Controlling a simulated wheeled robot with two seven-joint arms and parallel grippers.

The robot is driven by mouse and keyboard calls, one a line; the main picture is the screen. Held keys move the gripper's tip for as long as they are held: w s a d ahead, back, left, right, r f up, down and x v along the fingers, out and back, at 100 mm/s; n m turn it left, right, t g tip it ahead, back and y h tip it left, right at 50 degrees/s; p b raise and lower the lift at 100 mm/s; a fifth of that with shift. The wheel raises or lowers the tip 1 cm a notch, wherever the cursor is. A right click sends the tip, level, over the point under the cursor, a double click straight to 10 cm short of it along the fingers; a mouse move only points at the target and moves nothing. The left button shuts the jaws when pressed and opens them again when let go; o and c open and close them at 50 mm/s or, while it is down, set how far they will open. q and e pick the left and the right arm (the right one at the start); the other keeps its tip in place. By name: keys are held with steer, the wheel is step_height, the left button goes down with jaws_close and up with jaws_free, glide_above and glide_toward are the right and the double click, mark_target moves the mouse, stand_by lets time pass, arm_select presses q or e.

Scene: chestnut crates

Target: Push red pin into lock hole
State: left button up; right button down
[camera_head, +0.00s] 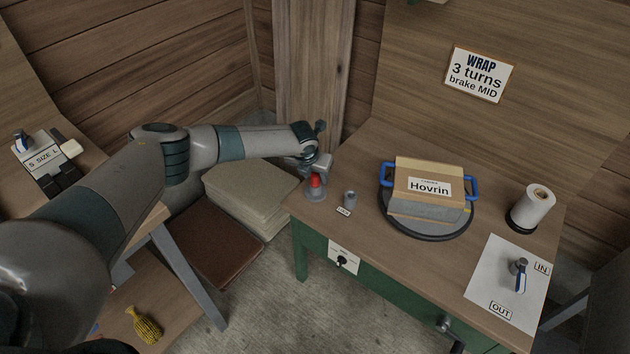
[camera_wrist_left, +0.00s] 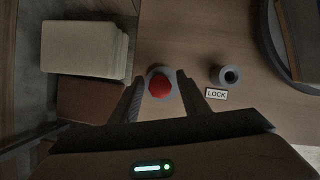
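The red pin (camera_head: 315,181) stands in a grey round base near the left corner of the green-framed table. In the left wrist view its red top (camera_wrist_left: 160,86) is seen from above. My left gripper (camera_head: 317,172) is over the pin, pointing down. In the left wrist view the left gripper (camera_wrist_left: 161,84) is open, with one finger on each side of the red top and small gaps showing. The lock hole is a grey upright cylinder (camera_head: 349,198) to the right of the pin; its dark opening shows in the wrist view (camera_wrist_left: 230,76). My right gripper is not in view.
A LOCK label (camera_wrist_left: 216,94) lies beside the cylinder. A round turntable (camera_head: 432,233) with a box (camera_head: 427,187) labelled Hovrin stands further right. A white roll (camera_head: 532,207) and an IN/OUT lever plate (camera_head: 487,280) are at the right. Beige stacked blocks (camera_head: 247,192) are left of the table.

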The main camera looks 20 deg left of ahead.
arm_select(q)
steer(key=c, duration=0.9)
jaws_close()
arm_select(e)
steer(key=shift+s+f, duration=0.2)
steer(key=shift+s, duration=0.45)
arm_select(q)
steer(key=shift+r, duration=0.15)
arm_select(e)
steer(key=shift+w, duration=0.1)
